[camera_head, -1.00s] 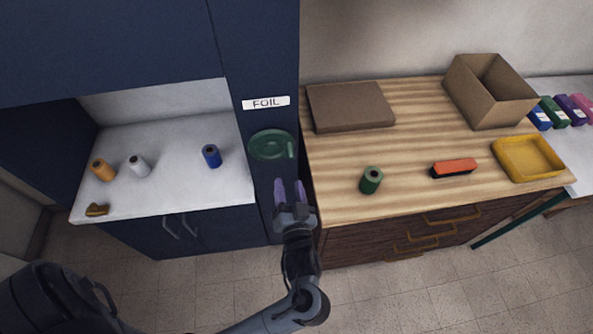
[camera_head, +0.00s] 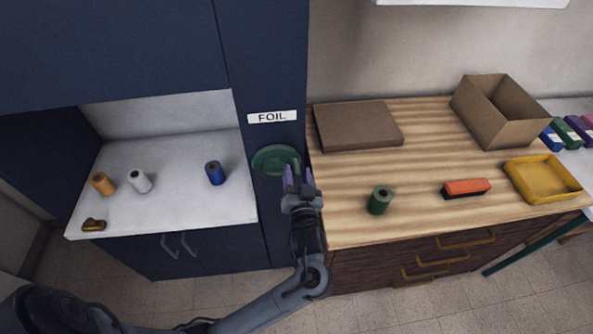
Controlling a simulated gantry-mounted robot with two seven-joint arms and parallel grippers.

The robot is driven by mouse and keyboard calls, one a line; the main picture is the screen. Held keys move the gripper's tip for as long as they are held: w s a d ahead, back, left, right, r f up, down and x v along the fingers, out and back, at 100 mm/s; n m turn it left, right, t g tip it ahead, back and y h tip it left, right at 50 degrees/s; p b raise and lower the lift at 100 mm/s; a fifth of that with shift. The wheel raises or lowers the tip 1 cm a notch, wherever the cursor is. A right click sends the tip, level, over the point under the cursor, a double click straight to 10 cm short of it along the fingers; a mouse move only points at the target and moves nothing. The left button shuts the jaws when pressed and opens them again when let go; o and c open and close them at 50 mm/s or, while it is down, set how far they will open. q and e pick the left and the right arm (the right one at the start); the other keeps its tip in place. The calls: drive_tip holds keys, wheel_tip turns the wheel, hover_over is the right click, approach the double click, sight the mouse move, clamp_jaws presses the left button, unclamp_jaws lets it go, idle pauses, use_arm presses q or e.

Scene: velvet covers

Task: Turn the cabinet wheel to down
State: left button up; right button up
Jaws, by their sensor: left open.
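The green cabinet wheel (camera_head: 270,160) is mounted on the dark blue cabinet panel, below a white label reading FOIL (camera_head: 272,117). My left gripper (camera_head: 298,178) is open, with its purple fingers pointing up at the wheel's lower right rim. The fingers cover the part of the wheel where its handle knob showed before. I cannot tell whether they touch it or have the knob between them. My right gripper is not in view.
A white counter with orange, white and blue spools (camera_head: 215,173) lies left of the panel. The wooden worktop (camera_head: 345,215) on the right holds a green spool (camera_head: 380,200), an orange-black brush (camera_head: 466,188), a yellow tray (camera_head: 514,181), a flat brown box (camera_head: 357,127) and an open carton (camera_head: 468,108).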

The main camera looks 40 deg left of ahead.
use_arm(q)
drive_tip(key=shift+w+a, duration=0.5)
drive_tip(key=shift+a, duration=0.05)
clamp_jaws()
